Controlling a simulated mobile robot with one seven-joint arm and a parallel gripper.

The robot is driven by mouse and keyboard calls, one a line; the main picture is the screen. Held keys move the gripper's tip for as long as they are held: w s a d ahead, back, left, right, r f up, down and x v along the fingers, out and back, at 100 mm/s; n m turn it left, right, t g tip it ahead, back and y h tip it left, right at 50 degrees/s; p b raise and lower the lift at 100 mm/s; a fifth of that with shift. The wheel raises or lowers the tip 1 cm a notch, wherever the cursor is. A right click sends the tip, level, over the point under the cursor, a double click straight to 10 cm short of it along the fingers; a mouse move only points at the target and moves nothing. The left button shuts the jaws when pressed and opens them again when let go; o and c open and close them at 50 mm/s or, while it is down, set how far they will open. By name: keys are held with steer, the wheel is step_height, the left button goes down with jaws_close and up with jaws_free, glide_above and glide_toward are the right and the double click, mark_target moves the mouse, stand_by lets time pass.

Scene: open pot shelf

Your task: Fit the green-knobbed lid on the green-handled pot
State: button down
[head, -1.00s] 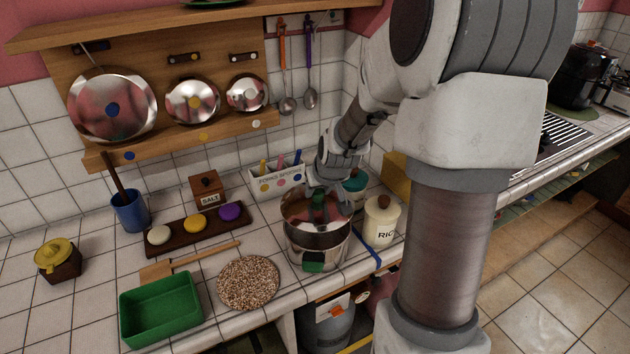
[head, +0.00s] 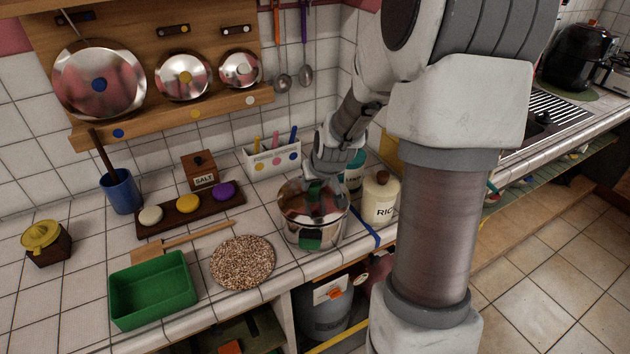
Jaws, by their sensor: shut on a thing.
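The pot (head: 311,236) is shiny steel and stands on the tiled counter near its front edge, its green handle (head: 310,243) facing me. A shiny steel lid (head: 300,208) with a green knob (head: 315,190) lies over the pot's mouth and looks level. It appears to be at the rim, but I cannot tell if it is fully seated. My gripper (head: 318,184) is above the pot, pointing down, shut on the lid's green knob. The fingers partly hide the knob, and the far side of the rim is hidden.
A rice jar (head: 380,200) and a teal-lidded jar (head: 353,172) stand close right of the pot. A white box (head: 272,160) is behind. A speckled round mat (head: 242,262) and green tray (head: 152,290) lie left. Three lids, including one large one (head: 98,82), hang on the wall rack.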

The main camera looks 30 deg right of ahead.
steer(key=shift+f+b, duration=0.45)
steer(key=shift+f, duration=0.25)
stand_by(0.8)
steer(key=shift+c, duration=1.9)
jaws_free()
steer(key=shift+r, duration=0.1)
steer(key=p+v, duration=1.5)
steer(key=v, duration=0.2)
steer(key=shift+r, duration=0.15)
steer(key=shift+a, duration=0.1)
